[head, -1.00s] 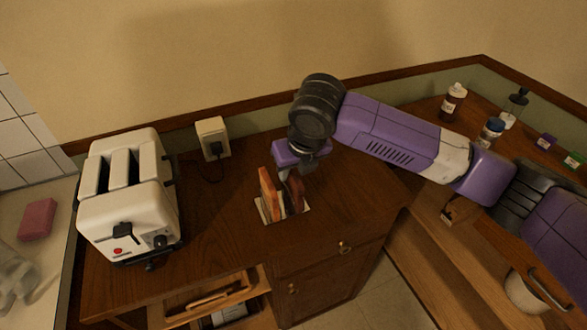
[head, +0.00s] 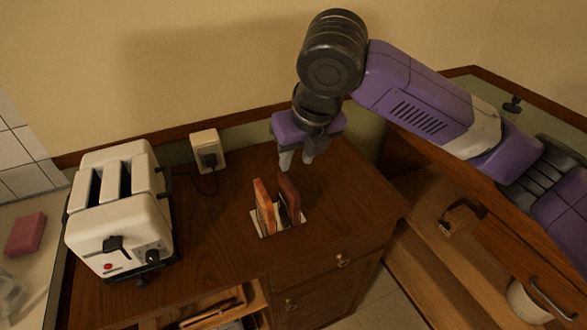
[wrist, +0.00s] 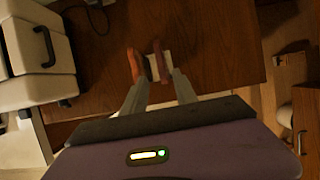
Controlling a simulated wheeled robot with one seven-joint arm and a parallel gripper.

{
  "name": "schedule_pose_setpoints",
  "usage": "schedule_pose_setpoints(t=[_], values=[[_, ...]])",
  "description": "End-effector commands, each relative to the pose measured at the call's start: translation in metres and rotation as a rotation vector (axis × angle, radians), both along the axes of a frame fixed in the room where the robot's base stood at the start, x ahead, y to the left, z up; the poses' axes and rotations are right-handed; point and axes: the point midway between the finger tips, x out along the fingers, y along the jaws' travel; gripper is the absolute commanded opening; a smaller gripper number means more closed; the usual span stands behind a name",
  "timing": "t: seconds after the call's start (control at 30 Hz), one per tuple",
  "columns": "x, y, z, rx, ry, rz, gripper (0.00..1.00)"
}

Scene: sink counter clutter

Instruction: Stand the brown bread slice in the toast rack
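The toast rack (head: 298,222) stands on the wooden counter, with only its pale base clearly showing. The dark brown bread slice (head: 289,197) stands upright in the rack, on the right side. It also shows in the wrist view (wrist: 160,62). An orange-brown slice (head: 264,206) stands upright beside it on the left, and in the wrist view it is at the left (wrist: 135,66). My gripper (head: 297,161) is above and behind the rack, clear of both slices. Its fingers are apart with nothing between them, as the wrist view also shows (wrist: 159,90).
A white toaster (head: 118,212) stands on the counter to the left, its cord running to a wall socket (head: 207,150). A pink sponge (head: 25,235) lies farther left. An open drawer (head: 215,306) is below the counter front. Bare counter lies right of the rack.

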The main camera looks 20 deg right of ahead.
Motion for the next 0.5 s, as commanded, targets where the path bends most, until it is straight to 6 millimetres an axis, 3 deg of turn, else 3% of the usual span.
schedule_pose_setpoints(t=[0.4,0.5], values=[[-0.005,0.001,0.01,0.004,0.0,-0.001,0.34],[-0.004,0.014,0.007,0.052,-0.01,-0.007,0.34]])
